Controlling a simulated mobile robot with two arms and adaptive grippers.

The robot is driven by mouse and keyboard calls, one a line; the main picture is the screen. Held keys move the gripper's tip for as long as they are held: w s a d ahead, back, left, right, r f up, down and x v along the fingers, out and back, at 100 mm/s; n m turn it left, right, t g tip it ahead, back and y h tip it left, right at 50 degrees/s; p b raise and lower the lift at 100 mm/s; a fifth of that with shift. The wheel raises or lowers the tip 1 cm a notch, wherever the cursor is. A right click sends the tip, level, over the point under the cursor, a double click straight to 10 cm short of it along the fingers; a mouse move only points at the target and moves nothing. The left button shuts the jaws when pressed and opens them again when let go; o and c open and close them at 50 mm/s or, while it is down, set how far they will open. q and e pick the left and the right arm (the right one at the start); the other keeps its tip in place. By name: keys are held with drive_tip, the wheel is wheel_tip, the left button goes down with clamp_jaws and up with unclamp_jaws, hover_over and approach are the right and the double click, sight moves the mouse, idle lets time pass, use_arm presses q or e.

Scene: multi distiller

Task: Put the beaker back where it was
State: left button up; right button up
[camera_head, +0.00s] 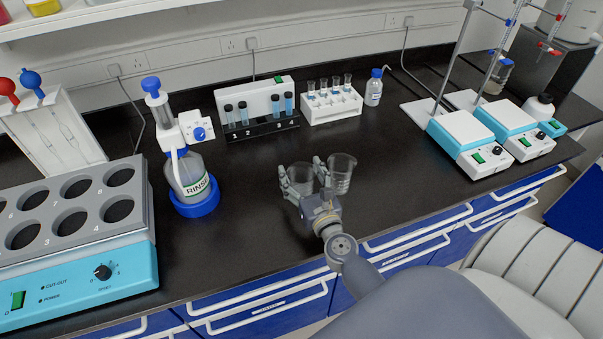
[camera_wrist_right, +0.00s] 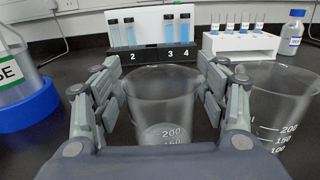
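My right gripper (camera_head: 308,178) is low over the black counter near its front edge. Its fingers stand on both sides of a clear glass beaker (camera_wrist_right: 163,105), which is upright between them. This beaker also shows in the head view (camera_head: 300,174). The fingers are very close to the glass, but I cannot tell whether they press on it or whether its base rests on the counter. A second clear beaker (camera_head: 341,174) stands upright just right of the gripper, close to the right finger. It also shows in the right wrist view (camera_wrist_right: 276,110). My left gripper is not in view.
A rinse bottle (camera_head: 187,178) with a blue base stands to the left, by a turquoise heating block (camera_head: 90,275). Behind are a numbered vial stand (camera_head: 262,128), a white tube rack (camera_head: 333,107) and a small bottle (camera_head: 374,88). Hotplates (camera_head: 468,140) stand right. Counter between is clear.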

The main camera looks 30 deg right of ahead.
idle(0.3)
drive_tip(key=shift+r, duration=0.2)
drive_tip(key=b+v, duration=0.1)
drive_tip(key=v, duration=0.2)
drive_tip(key=b+v, duration=0.1)
drive_tip(key=v, duration=0.3)
drive_tip(key=b+v, duration=0.2)
drive_tip(key=v, duration=0.1)
drive_tip(key=shift+s+f, duration=0.25)
drive_tip(key=shift+s, duration=0.15)
drive_tip(key=shift+s+a+r+b, duration=0.15)
drive_tip(key=shift+s+b, duration=0.15)
drive_tip(key=shift+s, duration=0.2)
drive_tip(key=shift+s+r, duration=0.1)
